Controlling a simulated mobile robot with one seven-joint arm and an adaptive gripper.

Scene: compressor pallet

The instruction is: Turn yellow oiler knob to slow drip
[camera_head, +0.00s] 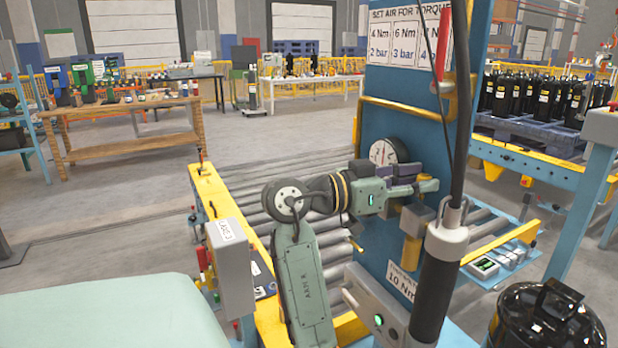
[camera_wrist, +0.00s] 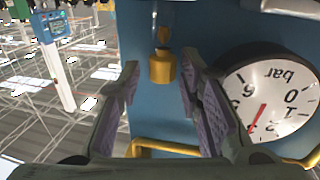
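The yellow knob (camera_wrist: 162,67) shows in the wrist view, in front of the blue panel. It lies between the lines of my two fingers, near their tips, with a gap on each side. A smaller amber part (camera_wrist: 163,36) sits just above it in that picture. My gripper (camera_wrist: 162,82) is open and empty. In the head view my gripper (camera_head: 428,187) reaches to the right in front of the blue panel, beside the gauge.
The pressure gauge (camera_wrist: 268,98) is close beside my right finger in the wrist view, its numbers turned over. A yellow rail (camera_wrist: 165,148) crosses the panel there. In the head view a thick black hanging tool (camera_head: 437,285) stands close, right of my arm.

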